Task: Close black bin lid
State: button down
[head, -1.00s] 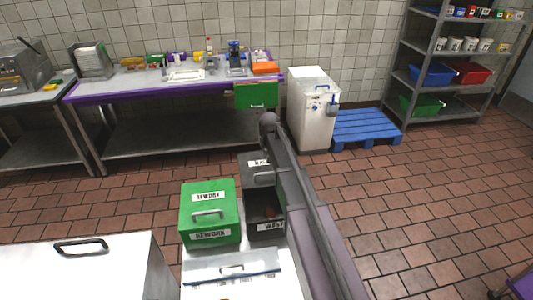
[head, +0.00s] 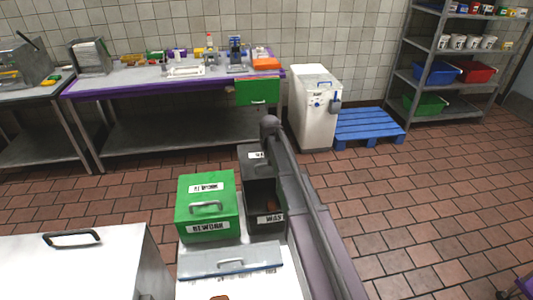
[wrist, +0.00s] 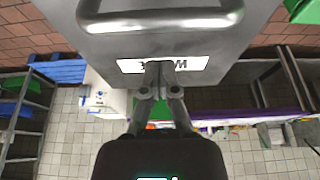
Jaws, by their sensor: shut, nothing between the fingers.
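The black bin (head: 263,221) with a waste label stands right of the green rework bin. Its lid (head: 249,161) is raised at the far side, and the bin's inside shows open, with something reddish brown in it. My arm hides part of the bin and lid in the head view. In the wrist view the lid (wrist: 110,47) fills the upper middle, with its handle (wrist: 160,22) at the top edge and its label (wrist: 190,64) upside down. My gripper (wrist: 160,72) is shut and empty, its fingertips overlapping the label. I cannot tell whether they touch the lid.
The green rework bin (head: 208,213), its lid shut, stands close on the left. A white machine (head: 314,110), a blue pallet (head: 367,127) and a steel table (head: 120,85) are behind. Floor on the right is free.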

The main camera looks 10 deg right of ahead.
jog(key=shift+s+f, duration=0.15)
jog(key=shift+s, duration=1.1)
